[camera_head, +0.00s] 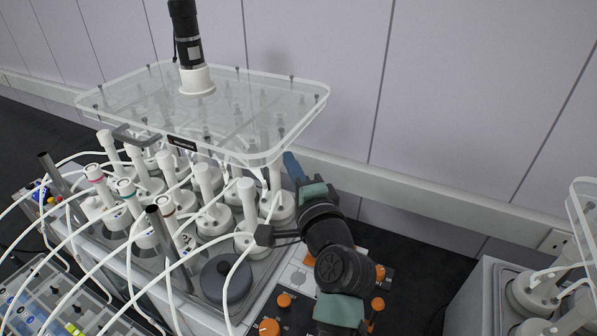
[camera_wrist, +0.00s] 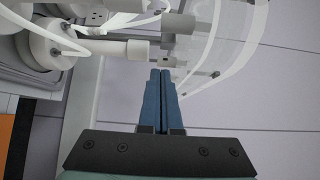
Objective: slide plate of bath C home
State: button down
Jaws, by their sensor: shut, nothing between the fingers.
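The clear plate (camera_head: 245,100) of the bath sits over several white-capped bottles. It carries a black motor (camera_head: 187,35) in a white collar, and a grey handle (camera_head: 137,137) at its front left edge. My gripper (camera_head: 289,157) is at the plate's near right corner, its blue fingers pointing up at the rim. In the wrist view my gripper (camera_wrist: 160,73) is shut, with nothing seen between the fingers. The curved plate edge (camera_wrist: 215,50) is just right of the fingertips there. I cannot tell whether they touch it.
White bottles (camera_head: 210,220) with tubes crowd the bath below the plate. A dark round lid (camera_head: 226,280) lies at its front. A control panel with orange knobs (camera_head: 270,327) is beside my arm. Another bath (camera_head: 490,300) stands at the right; a wall closes the back.

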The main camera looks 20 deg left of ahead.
aim_at(270, 175)
jog(key=a+p, duration=0.1)
jog(key=s+a+p, duration=0.1)
jog(key=a+p, duration=0.1)
jog(key=shift+s+a+r, duration=0.1)
jog(key=shift+s+a, duration=0.1)
jog(key=shift+s, duration=0.05)
dwell(0.4)
